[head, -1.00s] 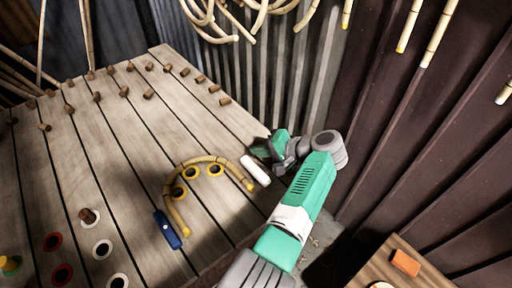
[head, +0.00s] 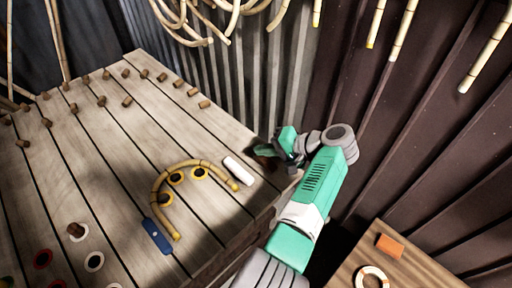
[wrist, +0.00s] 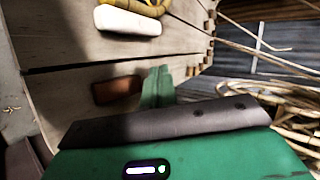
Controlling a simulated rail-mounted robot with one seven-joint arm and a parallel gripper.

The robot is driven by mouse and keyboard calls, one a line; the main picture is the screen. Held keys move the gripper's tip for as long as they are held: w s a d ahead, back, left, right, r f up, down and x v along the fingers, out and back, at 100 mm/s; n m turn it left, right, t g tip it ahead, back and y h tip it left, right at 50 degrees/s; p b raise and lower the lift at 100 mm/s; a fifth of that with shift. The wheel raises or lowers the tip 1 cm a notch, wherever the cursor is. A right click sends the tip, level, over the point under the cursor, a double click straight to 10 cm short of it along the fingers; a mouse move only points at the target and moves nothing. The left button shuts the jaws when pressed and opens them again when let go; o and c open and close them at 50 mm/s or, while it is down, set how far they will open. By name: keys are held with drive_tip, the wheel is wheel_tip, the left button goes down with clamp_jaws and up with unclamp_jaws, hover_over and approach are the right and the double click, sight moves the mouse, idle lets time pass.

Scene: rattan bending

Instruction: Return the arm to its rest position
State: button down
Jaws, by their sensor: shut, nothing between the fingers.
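My arm (head: 320,180) is folded over the right edge of the workbench in the head view. My gripper is at its end, dark and small there; in the wrist view its green fingers (wrist: 158,82) are together with nothing between them. Bent yellow rattan (head: 158,190) lies in an arch on the bench, around several yellow-rimmed holes. A blue block (head: 157,236) is at its lower end and a white block (head: 238,170) is beside its right end. The white block also shows in the wrist view (wrist: 128,21), apart from my fingers.
The slatted workbench (head: 110,150) has several wooden pegs (head: 127,101) toward the back. Rattan coils (head: 235,15) and poles hang on the walls. A small wooden table (head: 420,270) at lower right holds an orange block (head: 389,246) and a pale ring (head: 372,273). A brown piece (wrist: 117,89) shows beside my fingers.

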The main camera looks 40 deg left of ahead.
idle(0.5)
drive_tip(key=w+d+r+m+t+h+p, duration=0.1)
drive_tip(key=w+d+r+t+h+p, duration=0.2)
drive_tip(key=w+d+r+t, duration=0.75)
drive_tip(key=d+r+m+t+h+p, duration=0.1)
drive_tip(key=d+r+t, duration=0.25)
drive_tip(key=r, duration=0.35)
drive_tip(key=d+r+t+h, duration=0.1)
drive_tip(key=d+r+t, duration=0.1)
drive_tip(key=d+r, duration=0.35)
drive_tip(key=s+d+r+m+t+h+p, duration=0.1)
drive_tip(key=s+d+r+t+h+p, duration=0.15)
drive_tip(key=s+d+r+t, duration=0.75)
drive_tip(key=s+d+r+m+t+h+p, duration=0.1)
drive_tip(key=s+r+t+h, duration=0.25)
drive_tip(key=s+r, duration=1.35)
wheel_tip(320, 180, up, 39)
drive_tip(key=w+p, duration=0.1)
drive_tip(key=p, duration=3.6)
drive_tip(key=shift+w+a+r+g, duration=0.15)
drive_tip(key=shift+a+g, duration=0.15)
drive_tip(key=shift+g, duration=0.05)
